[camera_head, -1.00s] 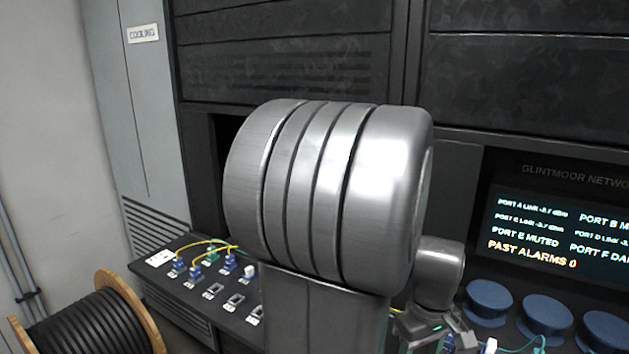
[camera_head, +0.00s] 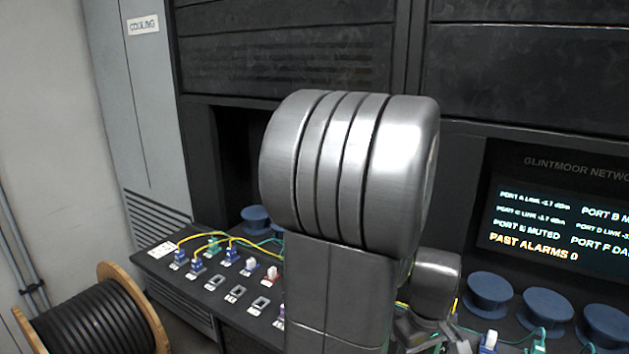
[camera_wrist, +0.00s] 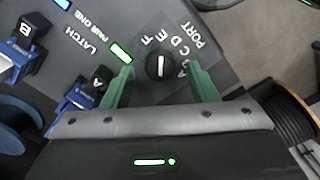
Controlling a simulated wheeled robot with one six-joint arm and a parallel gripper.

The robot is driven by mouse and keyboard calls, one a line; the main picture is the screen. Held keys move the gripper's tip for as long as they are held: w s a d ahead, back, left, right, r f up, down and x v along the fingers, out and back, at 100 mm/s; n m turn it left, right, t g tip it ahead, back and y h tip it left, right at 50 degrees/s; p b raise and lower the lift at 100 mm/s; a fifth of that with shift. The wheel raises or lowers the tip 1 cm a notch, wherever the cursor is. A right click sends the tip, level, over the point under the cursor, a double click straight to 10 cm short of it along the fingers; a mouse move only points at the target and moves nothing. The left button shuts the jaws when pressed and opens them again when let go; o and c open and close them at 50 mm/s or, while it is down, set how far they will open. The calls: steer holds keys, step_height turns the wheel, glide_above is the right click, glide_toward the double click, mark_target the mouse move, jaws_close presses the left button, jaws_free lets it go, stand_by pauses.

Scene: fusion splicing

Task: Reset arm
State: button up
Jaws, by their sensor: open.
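My gripper (camera_wrist: 160,72) shows in the wrist view with its two green fingers apart and nothing held between them. Beyond the gap between the fingers is a round black selector knob (camera_wrist: 158,66) with a white mark, on a dark panel lettered PORT. I cannot tell how far the fingertips are from the panel. In the head view my large grey arm link fills the middle and hides part of the console. The fingers cannot be made out there.
The sloping console (camera_head: 188,284) holds blue connectors with yellow cables and several empty sockets. Blue round spools (camera_head: 490,293) stand at the right below a status screen (camera_head: 560,228). A cable reel (camera_head: 95,318) stands at lower left. Plugs and LATCH lettering show in the wrist view.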

step_height(320, 180, up, 13)
step_height(320, 180, down, 14)
steer(key=shift+f, duration=0.15)
steer(key=shift+m, duration=0.3)
steer(key=m, duration=0.8)
steer(key=shift+m, duration=0.3)
steer(key=m, duration=0.4)
steer(key=shift+m, duration=0.3)
steer(key=m, duration=0.4)
steer(key=shift+p, duration=0.35)
steer(key=shift+a, duration=0.1)
